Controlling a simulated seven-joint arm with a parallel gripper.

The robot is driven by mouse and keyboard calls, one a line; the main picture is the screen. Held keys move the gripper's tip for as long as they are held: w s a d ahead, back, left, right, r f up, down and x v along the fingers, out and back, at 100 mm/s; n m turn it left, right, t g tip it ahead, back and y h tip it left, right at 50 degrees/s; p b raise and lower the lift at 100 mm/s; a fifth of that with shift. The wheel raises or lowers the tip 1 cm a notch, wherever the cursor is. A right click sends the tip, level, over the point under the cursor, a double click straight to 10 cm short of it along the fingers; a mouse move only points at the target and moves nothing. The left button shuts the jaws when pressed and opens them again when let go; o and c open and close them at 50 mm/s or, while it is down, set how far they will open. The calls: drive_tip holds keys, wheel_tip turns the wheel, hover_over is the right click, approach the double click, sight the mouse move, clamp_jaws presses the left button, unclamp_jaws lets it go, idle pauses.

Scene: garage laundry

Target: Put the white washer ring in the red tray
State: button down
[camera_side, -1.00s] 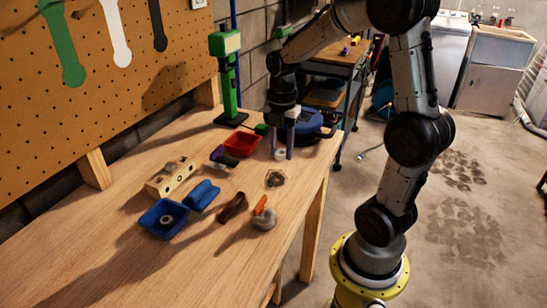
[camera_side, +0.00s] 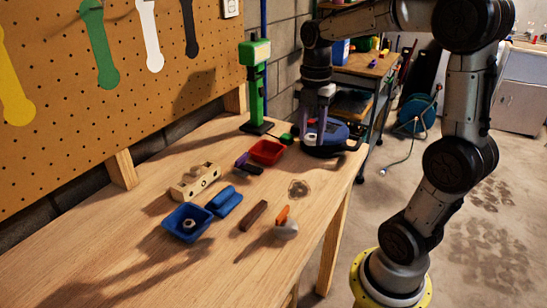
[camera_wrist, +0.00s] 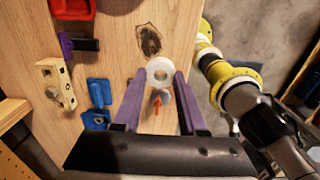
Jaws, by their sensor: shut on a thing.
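The white washer ring (camera_wrist: 159,73) is held between the two purple fingertips of my gripper (camera_wrist: 160,75) in the wrist view. In the side view the ring (camera_side: 311,136) shows as a small pale spot at the tips of my gripper (camera_side: 317,130), above the far right end of the bench. My gripper is shut on the ring. The red tray (camera_side: 267,158) stands on the bench to the left of my gripper in the side view. Part of it shows at the top left of the wrist view (camera_wrist: 72,13). The ring is apart from the tray.
A purple and black tool (camera_side: 248,165) lies just in front of the red tray. A wooden block (camera_side: 195,182), a blue piece (camera_side: 225,201), a blue tray (camera_side: 176,228) holding a nut, and a brown bar (camera_side: 253,215) lie nearer. A green stand (camera_side: 256,95) rises behind.

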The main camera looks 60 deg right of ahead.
sight(267, 148)
drive_tip(key=w+d+f, duration=0.2)
drive_tip(key=w+f, duration=0.1)
drive_tip(key=w, duration=0.2)
drive_tip(key=w+d+f, duration=0.3)
drive_tip(key=w+f, duration=0.1)
drive_tip(key=w, duration=0.2)
drive_tip(key=w+d+f, duration=0.3)
drive_tip(key=w+f, duration=0.1)
drive_tip(key=w, duration=0.2)
drive_tip(key=shift+d, duration=0.2)
drive_tip(key=shift+w+d+f, duration=0.15)
drive_tip(key=shift+w+f, duration=0.15)
drive_tip(key=shift+f, duration=0.1)
drive_tip(key=shift+w+d+f, duration=0.1)
drive_tip(key=shift+w+f, duration=0.05)
drive_tip(key=shift+f, duration=1.6)
drive_tip(key=shift+f, duration=0.15)
drive_tip(key=c, duration=0.8)
unclamp_jaws()
drive_tip(key=shift+o, duration=0.2)
